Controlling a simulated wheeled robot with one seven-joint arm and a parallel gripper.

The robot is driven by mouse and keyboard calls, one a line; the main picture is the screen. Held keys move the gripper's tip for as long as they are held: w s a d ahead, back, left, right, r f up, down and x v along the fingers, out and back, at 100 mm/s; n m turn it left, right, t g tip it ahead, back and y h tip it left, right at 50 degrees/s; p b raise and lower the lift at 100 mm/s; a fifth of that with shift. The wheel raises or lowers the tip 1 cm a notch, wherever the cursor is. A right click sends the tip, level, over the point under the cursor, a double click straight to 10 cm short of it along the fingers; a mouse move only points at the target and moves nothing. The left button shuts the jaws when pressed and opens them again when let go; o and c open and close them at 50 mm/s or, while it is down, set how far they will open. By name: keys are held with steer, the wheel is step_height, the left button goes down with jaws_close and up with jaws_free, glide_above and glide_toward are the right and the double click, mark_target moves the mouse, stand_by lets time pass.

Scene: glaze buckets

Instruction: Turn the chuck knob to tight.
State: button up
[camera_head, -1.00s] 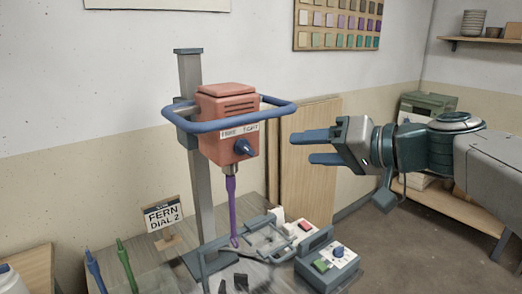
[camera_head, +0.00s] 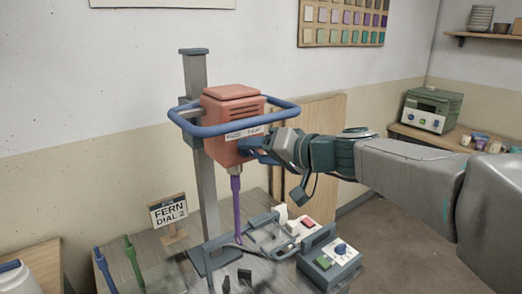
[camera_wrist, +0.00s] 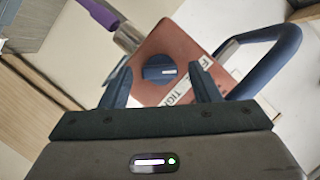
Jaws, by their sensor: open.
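The chuck knob (camera_wrist: 159,71) is a dark blue round dial on the face of the orange mixer head (camera_head: 222,118). In the wrist view its pale mark points right, and part of the word TIGHT shows on the label (camera_wrist: 185,92) below and to the right. My gripper (camera_wrist: 162,68) is open, with one blue finger on each side of the knob. I cannot tell whether the fingers touch it. In the head view my gripper (camera_head: 258,152) is at the mixer's front face and hides most of the knob.
A blue guard bar (camera_head: 225,129) loops around the mixer head, close above my gripper. A purple stirring shaft (camera_head: 236,205) hangs below it. A control box (camera_head: 330,262) with a green button and blue dial stands lower right. A sign (camera_head: 168,210) reads FERN DIAL 2.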

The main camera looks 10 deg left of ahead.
steer(key=c, duration=1)
steer(key=shift+f+b, duration=0.15)
steer(key=shift+b, duration=0.15)
steer(key=m+b, duration=0.1)
steer(key=b, duration=0.1)
steer(key=m+y+b, duration=0.1)
steer(key=b, duration=0.1)
steer(key=shift+d+f, duration=0.1)
steer(key=shift+f, duration=0.25)
steer(key=m+y+b, duration=0.1)
steer(key=m+b, duration=0.1)
steer(key=b, duration=0.1)
steer(key=m+y+b, duration=0.1)
steer(key=m+b, duration=0.1)
steer(key=b, duration=0.2)
steer(key=shift+w+f+g, duration=0.1)
steer(key=shift+f+g, duration=0.1)
steer(key=shift+g, duration=0.1)
steer(key=m+y+b, duration=0.1)
steer(key=m+b, duration=0.1)
steer(key=m+t+y+b, duration=0.1)
steer(key=m+b, duration=0.2)
steer(key=shift+f+m, duration=0.1)
steer(key=shift+m, duration=0.2)
steer(key=shift+m+t+y+b, duration=0.15)
steer(key=shift+m+t+b, duration=0.4)
steer(key=shift+m+b, duration=0.6)
steer(key=shift+m+t+y+b, duration=0.15)
steer(key=shift+m+t+b, duration=0.5)
steer(key=shift+m, duration=0.9)
